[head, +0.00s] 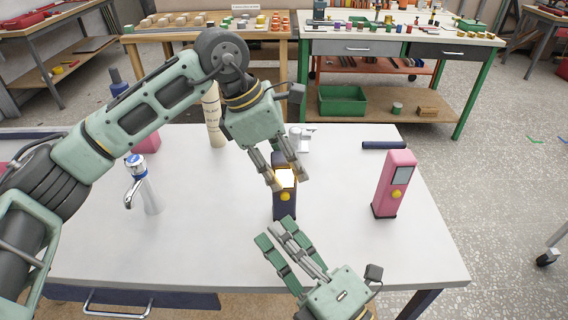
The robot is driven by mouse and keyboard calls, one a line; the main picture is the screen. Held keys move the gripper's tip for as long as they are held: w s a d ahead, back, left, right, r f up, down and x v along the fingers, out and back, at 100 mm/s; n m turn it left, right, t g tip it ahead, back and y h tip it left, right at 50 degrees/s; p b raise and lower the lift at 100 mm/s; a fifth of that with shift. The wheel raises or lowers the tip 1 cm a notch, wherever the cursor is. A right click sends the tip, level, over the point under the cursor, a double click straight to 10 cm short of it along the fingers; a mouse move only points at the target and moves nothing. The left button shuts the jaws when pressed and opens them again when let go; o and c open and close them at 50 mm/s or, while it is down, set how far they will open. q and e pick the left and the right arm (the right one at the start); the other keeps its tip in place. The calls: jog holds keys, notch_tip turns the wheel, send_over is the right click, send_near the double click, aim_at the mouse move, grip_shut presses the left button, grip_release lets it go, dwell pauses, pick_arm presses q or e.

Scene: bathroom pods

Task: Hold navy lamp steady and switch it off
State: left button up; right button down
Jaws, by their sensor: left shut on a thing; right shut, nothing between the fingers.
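The navy lamp (284,210) stands upright on the white table, with a brightly glowing panel (285,178) and a yellow button (285,196) below it on its front. My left gripper (289,182) reaches down from behind and above, shut on the lamp's upper part, with one finger on each side. The fingers hide part of its top and sides. My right gripper (275,232) is in front of the lamp's base, pointing up-left, shut and empty. It appears apart from the button.
A pink lamp (394,185) with a grey panel and yellow button stands to the right. A dark cylinder (384,145) lies behind it. A tap-like item (143,185) and a beige bottle (214,120) stand left. The table's front right is clear.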

aim_at(285, 196)
dwell(0.8)
jog(key=s+n+y, duration=0.1)
jog(key=n, duration=0.7)
jog(key=s+d+n+g, duration=0.1)
jog(key=n, duration=0.7)
jog(key=s+d+n+y, duration=0.1)
jog(key=n, duration=0.7)
jog(key=shift+s+d+f+g+y, duration=0.1)
jog(key=shift+f+g+y, duration=0.2)
jog(key=shift+f, duration=0.05)
jog(key=shift+n, duration=0.3)
jog(key=w, duration=0.8)
jog(key=shift+w+a, duration=0.4)
jog(key=shift+w, duration=0.45)
